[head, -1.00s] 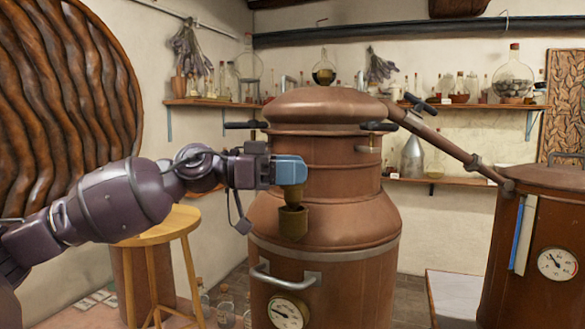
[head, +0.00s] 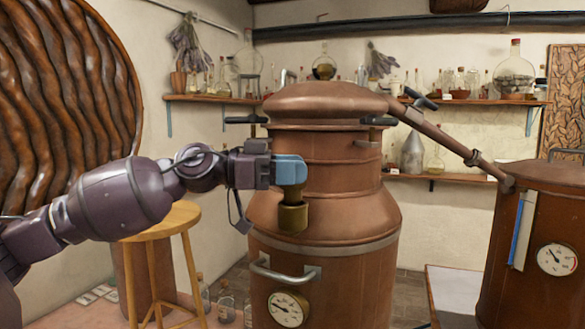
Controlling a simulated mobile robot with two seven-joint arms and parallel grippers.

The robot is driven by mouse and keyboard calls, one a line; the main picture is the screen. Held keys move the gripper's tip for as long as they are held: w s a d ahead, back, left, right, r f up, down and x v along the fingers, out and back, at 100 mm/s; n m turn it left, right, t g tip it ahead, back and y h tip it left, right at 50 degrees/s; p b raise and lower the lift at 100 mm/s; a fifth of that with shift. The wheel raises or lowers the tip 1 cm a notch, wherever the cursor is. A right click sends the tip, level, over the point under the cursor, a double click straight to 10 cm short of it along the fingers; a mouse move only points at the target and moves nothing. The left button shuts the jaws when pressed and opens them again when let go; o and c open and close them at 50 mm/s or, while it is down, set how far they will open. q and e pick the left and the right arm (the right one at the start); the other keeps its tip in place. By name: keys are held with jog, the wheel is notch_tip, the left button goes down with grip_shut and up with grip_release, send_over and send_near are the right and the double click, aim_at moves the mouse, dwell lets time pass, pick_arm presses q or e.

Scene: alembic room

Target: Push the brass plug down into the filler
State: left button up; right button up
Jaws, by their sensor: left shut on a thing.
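My left gripper (head: 291,171), with blue fingers, is at the front of the large copper still (head: 325,215). It is shut on the brass plug (head: 292,194), a narrow dark-brass piece showing below the fingers. The fingers hide the plug's top. Directly under the plug is the wider brass filler (head: 292,217), a short cup in front of the still's sloping shoulder. The plug's lower end meets the filler's mouth; I cannot tell how deep it sits. My right gripper is not in view.
A wooden stool (head: 160,232) stands left of the still, below my left arm. A handle (head: 283,272) and a gauge (head: 288,308) are on the still's front. A copper pipe (head: 440,135) runs right to a second vessel (head: 535,240). Shelves with bottles line the back wall.

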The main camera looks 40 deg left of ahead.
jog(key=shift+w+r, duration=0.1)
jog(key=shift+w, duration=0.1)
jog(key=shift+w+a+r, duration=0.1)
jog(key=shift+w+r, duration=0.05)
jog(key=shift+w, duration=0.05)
pick_arm(q)
jog(key=shift+f, duration=0.1)
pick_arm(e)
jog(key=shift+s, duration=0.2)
pick_arm(q)
jog(key=shift+f, duration=0.15)
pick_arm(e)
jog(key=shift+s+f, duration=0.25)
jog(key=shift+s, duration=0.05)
pick_arm(q)
jog(key=shift+f, duration=0.2)
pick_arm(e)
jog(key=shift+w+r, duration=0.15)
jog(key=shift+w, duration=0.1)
pick_arm(q)
jog(key=shift+f, duration=0.1)
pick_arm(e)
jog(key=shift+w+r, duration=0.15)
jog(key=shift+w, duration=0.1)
pick_arm(q)
jog(key=shift+f, duration=0.15)
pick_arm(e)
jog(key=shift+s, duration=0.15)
